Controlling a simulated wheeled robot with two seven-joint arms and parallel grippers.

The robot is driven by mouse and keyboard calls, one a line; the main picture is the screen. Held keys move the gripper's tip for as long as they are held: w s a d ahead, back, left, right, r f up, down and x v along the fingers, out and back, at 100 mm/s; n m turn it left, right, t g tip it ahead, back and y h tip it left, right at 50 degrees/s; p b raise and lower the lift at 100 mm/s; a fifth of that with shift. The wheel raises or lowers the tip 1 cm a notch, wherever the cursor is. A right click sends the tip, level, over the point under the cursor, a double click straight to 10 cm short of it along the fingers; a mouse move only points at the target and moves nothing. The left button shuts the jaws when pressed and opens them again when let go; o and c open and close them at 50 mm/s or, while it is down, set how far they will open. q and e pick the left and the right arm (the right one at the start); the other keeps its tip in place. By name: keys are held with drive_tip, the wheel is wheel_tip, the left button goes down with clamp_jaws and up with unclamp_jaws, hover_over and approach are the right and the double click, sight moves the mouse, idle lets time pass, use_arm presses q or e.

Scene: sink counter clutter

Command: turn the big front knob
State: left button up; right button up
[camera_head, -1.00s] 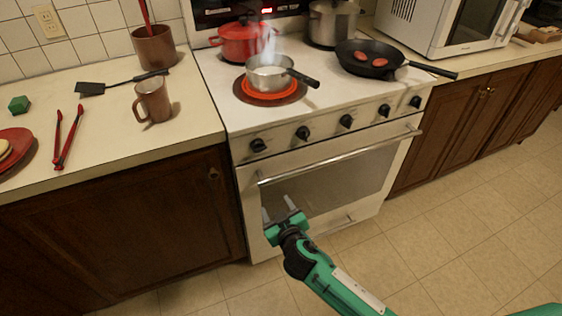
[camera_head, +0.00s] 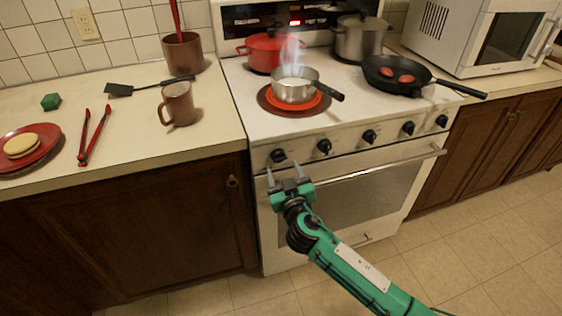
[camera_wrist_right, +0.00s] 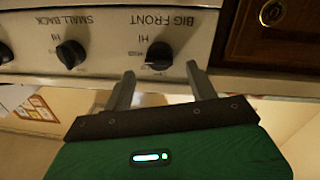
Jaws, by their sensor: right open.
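The big front knob (camera_head: 278,155) is the leftmost black knob on the white stove's front panel. In the right wrist view, which is upside down, the knob (camera_wrist_right: 159,55) sits by the label "BIG FRONT". My right gripper (camera_head: 284,172) is open, with its fingers pointing at the panel just below the knob in the head view. In the wrist view its fingertips (camera_wrist_right: 160,70) lie on either side of the knob's image, with nothing between them; I cannot tell if they touch it. My left gripper is not in view.
The small back knob (camera_wrist_right: 70,53) is beside it. A steaming pot (camera_head: 295,86) stands on a glowing burner (camera_head: 268,101). The oven handle (camera_head: 390,166) runs below the knobs. A skillet (camera_head: 398,75) holds two red patties. A mug (camera_head: 178,104) stands on the left counter.

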sight(280, 161)
drive_tip(key=shift+x, duration=2)
drive_tip(key=c, duration=1)
